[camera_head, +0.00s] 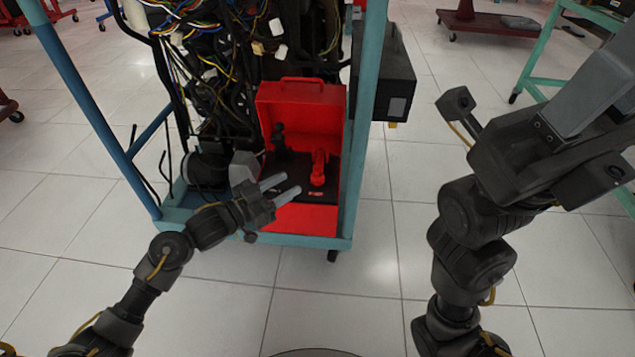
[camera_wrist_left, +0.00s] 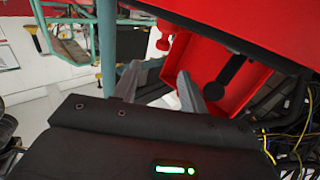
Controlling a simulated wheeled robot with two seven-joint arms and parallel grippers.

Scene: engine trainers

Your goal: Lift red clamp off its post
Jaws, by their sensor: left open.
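The red clamp (camera_head: 318,167) stands upright on the dark floor of an open red case (camera_head: 300,108) in the head view. Its post is hidden or cannot be made out under it. A red knobbed piece (camera_wrist_left: 164,42) in the left wrist view seems to be the clamp. My left gripper (camera_head: 292,185) is open and empty at the case's front left, just left of and nearer than the clamp, apart from it. Its two grey fingers (camera_wrist_left: 158,88) show spread in the wrist view. My right gripper (camera_head: 590,110) is only partly in view at the right; its jaws cannot be judged.
A black upright piece (camera_head: 279,140) stands left of the clamp in the case. The case sits on a teal wheeled frame (camera_head: 358,110), whose right post rises beside it. Wires and engine parts (camera_head: 225,90) crowd the left. A black box (camera_head: 385,75) hangs right. Tiled floor in front is clear.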

